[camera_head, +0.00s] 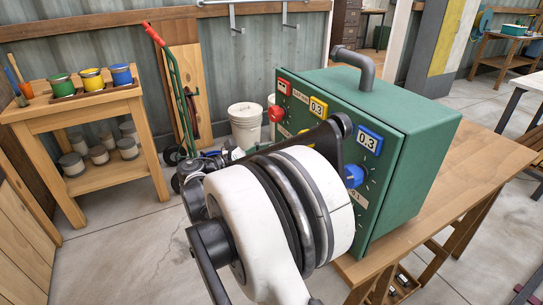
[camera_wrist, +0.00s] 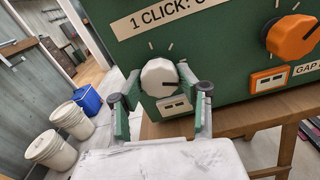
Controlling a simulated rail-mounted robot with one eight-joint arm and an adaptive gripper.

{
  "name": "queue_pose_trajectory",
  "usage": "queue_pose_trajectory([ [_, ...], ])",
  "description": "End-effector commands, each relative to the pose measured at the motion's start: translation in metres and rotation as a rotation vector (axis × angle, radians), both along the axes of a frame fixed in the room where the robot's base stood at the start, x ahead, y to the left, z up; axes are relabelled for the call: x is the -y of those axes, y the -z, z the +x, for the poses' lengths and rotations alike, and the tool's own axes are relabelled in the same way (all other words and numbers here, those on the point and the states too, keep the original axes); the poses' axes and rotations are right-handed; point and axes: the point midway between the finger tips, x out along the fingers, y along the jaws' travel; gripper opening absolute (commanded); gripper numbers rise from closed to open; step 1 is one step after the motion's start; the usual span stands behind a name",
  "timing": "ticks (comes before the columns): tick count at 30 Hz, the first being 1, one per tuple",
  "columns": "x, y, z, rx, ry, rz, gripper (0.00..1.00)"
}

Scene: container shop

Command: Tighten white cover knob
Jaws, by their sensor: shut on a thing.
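A small white-framed display (camera_wrist: 174,104) sits just below the knob, between the fingers. In the head view, my white arm hides the knob, and my gripper cannot be clearly made out. The green box (camera_head: 421,165) stands on the wooden table there, with a dark handle on top.
An orange knob (camera_wrist: 291,37) is right of my gripper in the wrist view. A red knob (camera_head: 276,113) and a blue knob (camera_head: 354,176) show in the head view. The wooden table (camera_head: 490,165) is bare right of the box. A paint stand (camera_head: 98,104) is at left.

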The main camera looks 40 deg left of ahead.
Motion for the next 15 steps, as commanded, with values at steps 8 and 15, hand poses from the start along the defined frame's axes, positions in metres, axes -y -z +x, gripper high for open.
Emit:
queue_pose_trajectory([
  [8, -0.0002, 0.0012, 0.0000, 0.108, 0.001, 0.238, 0.08],
  [15, -0.0005, 0.0010, 0.0001, 0.203, 0.001, 0.445, 0.08],
])
